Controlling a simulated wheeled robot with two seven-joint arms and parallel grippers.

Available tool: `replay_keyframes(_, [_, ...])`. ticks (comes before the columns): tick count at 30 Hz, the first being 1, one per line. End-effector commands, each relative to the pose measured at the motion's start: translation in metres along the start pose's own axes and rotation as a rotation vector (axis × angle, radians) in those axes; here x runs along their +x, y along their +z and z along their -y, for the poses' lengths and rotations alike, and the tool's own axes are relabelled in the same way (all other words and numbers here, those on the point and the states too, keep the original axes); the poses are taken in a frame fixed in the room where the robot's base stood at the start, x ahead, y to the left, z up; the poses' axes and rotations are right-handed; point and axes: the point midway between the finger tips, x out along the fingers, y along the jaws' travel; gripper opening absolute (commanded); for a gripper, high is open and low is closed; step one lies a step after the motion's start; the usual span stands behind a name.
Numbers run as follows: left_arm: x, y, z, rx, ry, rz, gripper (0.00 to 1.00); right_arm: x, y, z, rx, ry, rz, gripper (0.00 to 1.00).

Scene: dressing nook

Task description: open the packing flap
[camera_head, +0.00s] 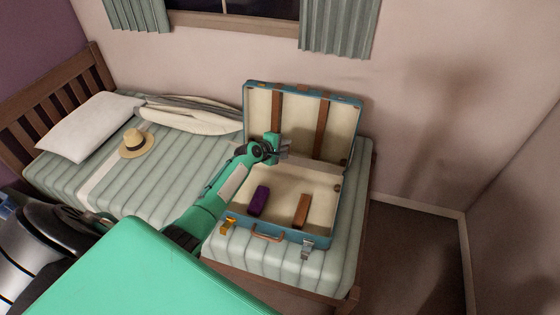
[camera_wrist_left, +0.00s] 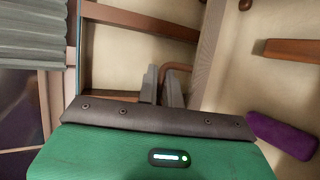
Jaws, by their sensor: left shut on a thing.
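The blue suitcase (camera_head: 328,214) lies open on the bed, its lid upright at the back with cream lining and two brown straps. A cream panel (camera_head: 300,124) shows on the lid side; I cannot tell clearly whether it is the packing flap or the lid lining. My left gripper (camera_head: 283,148) is in front of it near the hinge side. In the left wrist view the gripper (camera_wrist_left: 162,85) is shut around a brown loop handle (camera_wrist_left: 182,68), partly hidden by the fingers. My right gripper is not in view.
A purple block (camera_head: 259,201) and a brown block (camera_head: 301,211) lie in the suitcase base. A brown carry handle and latches (camera_head: 307,248) are at its front. A straw hat (camera_head: 136,144) and a pillow (camera_head: 90,127) are on the bed. Floor at right is clear.

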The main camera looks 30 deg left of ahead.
Motion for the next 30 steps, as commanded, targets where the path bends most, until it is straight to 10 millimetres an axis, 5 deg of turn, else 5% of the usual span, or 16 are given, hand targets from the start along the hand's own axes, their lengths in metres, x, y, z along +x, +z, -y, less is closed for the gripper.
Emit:
replay_keyframes(12, [0.042, -0.017, -0.052, -0.031, -0.074, 0.000, 0.00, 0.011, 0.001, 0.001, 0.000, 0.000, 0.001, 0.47])
replay_keyframes(30, [0.077, -0.031, -0.081, -0.099, -0.236, 0.001, 0.00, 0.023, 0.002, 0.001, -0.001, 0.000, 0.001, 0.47])
